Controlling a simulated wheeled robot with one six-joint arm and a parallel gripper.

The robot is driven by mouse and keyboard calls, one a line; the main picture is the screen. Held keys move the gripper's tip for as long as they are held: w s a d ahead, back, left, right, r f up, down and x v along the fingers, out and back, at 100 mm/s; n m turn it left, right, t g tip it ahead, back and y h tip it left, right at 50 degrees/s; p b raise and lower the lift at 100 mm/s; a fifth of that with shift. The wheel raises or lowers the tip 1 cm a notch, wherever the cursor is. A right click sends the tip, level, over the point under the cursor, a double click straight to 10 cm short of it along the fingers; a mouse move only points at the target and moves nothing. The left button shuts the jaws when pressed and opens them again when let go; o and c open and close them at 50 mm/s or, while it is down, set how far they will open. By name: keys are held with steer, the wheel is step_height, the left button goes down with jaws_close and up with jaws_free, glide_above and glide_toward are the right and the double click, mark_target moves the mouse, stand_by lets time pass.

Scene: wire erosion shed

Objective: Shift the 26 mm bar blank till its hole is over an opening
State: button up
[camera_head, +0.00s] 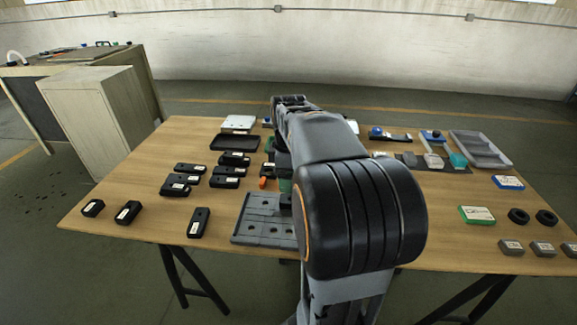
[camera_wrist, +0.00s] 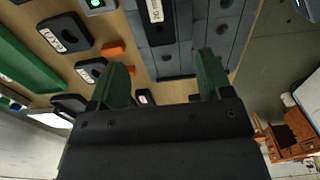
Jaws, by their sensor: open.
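The dark bar blank (camera_wrist: 154,22) with a white label lies on the grey plate in the wrist view, cut off by the top edge. Its label is turned sideways and hard to read. The grey plate (camera_wrist: 196,45) has several round dark openings, and it also shows in the head view (camera_head: 252,229), partly behind my arm. I cannot tell whether the blank's hole lines up with an opening. My gripper (camera_wrist: 165,75) is open, with green fingers spread apart and nothing between them. It points at the plate's near part, short of the labelled blank. In the head view my arm hides the gripper.
Several black labelled blocks (camera_head: 198,222) lie on the wooden table left of the plate. Orange pieces (camera_wrist: 113,48) and a long green part (camera_wrist: 24,60) lie left in the wrist view. A grey tray (camera_head: 480,150), black rings (camera_head: 518,216) and small grey blocks (camera_head: 511,247) are at right.

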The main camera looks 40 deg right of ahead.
mark_target(289, 197)
step_height(289, 197, down, 8)
steer(key=shift+f+b, duration=0.15)
steer(key=shift+b, duration=0.8)
steer(key=shift+c, duration=0.3)
jaws_close()
steer(key=shift+o, duration=0.3)
jaws_free()
step_height(289, 197, up, 14)
steer(key=p, duration=0.3)
steer(key=shift+p, duration=0.4)
steer(key=shift+f, duration=0.1)
